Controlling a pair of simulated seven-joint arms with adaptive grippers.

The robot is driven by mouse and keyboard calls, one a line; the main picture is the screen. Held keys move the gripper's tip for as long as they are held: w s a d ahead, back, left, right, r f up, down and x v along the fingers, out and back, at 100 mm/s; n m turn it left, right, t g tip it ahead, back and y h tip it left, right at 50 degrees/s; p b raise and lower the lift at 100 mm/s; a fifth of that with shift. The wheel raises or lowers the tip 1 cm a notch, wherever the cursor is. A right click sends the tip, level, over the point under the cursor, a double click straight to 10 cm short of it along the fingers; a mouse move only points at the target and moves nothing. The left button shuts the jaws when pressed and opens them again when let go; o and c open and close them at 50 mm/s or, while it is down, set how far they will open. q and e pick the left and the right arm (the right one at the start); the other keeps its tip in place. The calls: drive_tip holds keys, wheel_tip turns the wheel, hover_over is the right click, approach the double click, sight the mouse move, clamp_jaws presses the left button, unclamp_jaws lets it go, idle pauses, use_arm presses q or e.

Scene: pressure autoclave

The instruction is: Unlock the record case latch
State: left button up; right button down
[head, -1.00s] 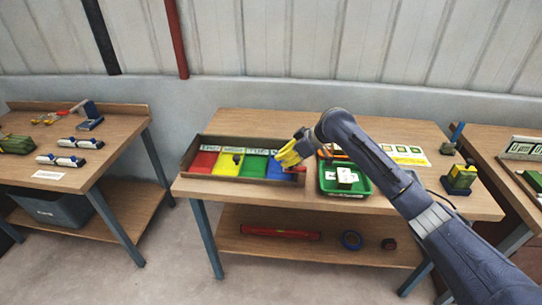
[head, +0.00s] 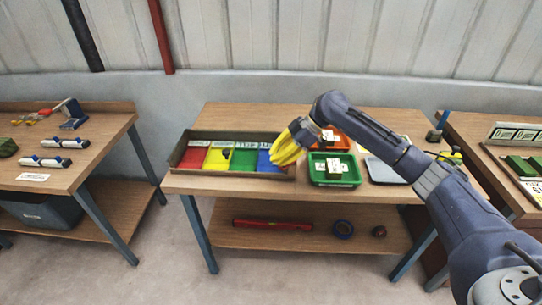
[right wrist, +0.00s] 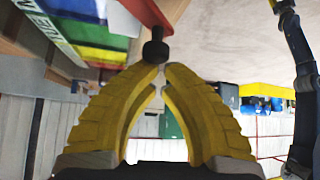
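A flat brown case (head: 185,150) with red, yellow, green and blue panels lies on the middle table. I cannot tell for sure that it is the record case. In the right wrist view a red bar (right wrist: 146,14) with a black knob (right wrist: 155,50) stands at the case's edge, possibly its latch. My right gripper (head: 274,160), yellow-fingered, hangs over the case's right end by the blue panel and hides the bar in the head view. In the right wrist view its fingertips (right wrist: 161,70) nearly meet just short of the knob; I see no clear hold. My left gripper is out of view.
Right of the gripper are a green tray (head: 318,180) with white cards, an orange bin (head: 343,143) and a grey flat plate (head: 384,172). Side tables stand left and right.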

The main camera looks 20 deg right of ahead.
drive_tip(key=shift+s+d+n+g, duration=0.2)
drive_tip(key=shift+s+d, duration=0.15)
drive_tip(key=shift+s, duration=0.2)
drive_tip(key=shift+s+d+n+g, duration=0.1)
drive_tip(key=shift+s+d+n, duration=0.15)
drive_tip(key=shift+s, duration=0.3)
drive_tip(key=shift+w+d, duration=0.15)
drive_tip(key=shift+w, duration=0.05)
drive_tip(key=shift+w+d, duration=0.35)
drive_tip(key=shift+w, duration=0.1)
